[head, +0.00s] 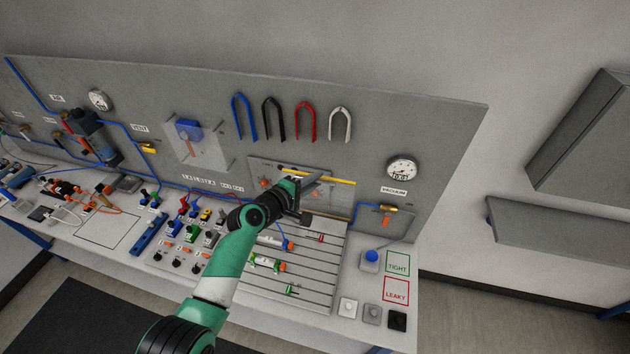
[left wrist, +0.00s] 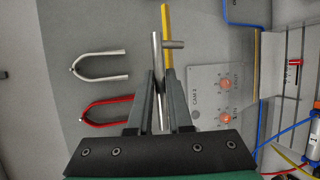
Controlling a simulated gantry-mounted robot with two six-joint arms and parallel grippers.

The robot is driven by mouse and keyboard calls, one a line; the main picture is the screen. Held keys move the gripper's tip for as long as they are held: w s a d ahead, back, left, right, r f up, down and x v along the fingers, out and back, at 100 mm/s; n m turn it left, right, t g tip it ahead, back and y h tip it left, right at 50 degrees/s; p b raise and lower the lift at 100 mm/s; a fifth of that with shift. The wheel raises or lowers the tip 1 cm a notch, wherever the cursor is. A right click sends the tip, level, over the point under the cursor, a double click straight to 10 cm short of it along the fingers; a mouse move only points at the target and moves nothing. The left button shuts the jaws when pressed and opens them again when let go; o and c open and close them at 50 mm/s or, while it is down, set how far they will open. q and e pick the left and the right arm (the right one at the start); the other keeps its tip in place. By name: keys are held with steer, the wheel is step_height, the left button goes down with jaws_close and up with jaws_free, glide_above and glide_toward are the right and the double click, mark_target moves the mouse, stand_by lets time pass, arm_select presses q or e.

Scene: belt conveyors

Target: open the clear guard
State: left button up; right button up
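The clear guard is a see-through plate, hard to make out, over the grey panel marked CAM 2 (left wrist: 213,110) with orange knobs. A yellow strip (head: 335,180) runs along its upper edge and also shows in the left wrist view (left wrist: 166,25). A round steel handle bar (left wrist: 157,50) with a short post lies along that strip. My left gripper (head: 316,180) is at the strip, with its fingers (left wrist: 160,75) close on both sides of the bar, apparently shut on it. The fingers and wrist hide part of the panel. My right gripper is not in view.
Blue, black, red (head: 305,120) and white (head: 340,123) U-shaped hooks sit on the board above the guard. A vacuum gauge (head: 402,170) is to the right. Below are a slotted plate (head: 310,295) with fittings and a blue button (head: 371,256). The wall beside the hooks is clear.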

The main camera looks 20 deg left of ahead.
arm_select(q)
steer(key=shift+o, duration=0.3)
steer(key=shift+s+a+r+p, duration=0.15)
steer(key=shift+s+r+p, duration=0.1)
steer(key=shift+s+p, duration=0.25)
steer(key=shift+p+v, duration=0.85)
steer(key=shift+v, duration=0.3)
steer(key=v, duration=0.8)
steer(key=shift+p, duration=0.45)
steer(key=shift+s+f, duration=0.1)
steer(key=shift+f, duration=0.05)
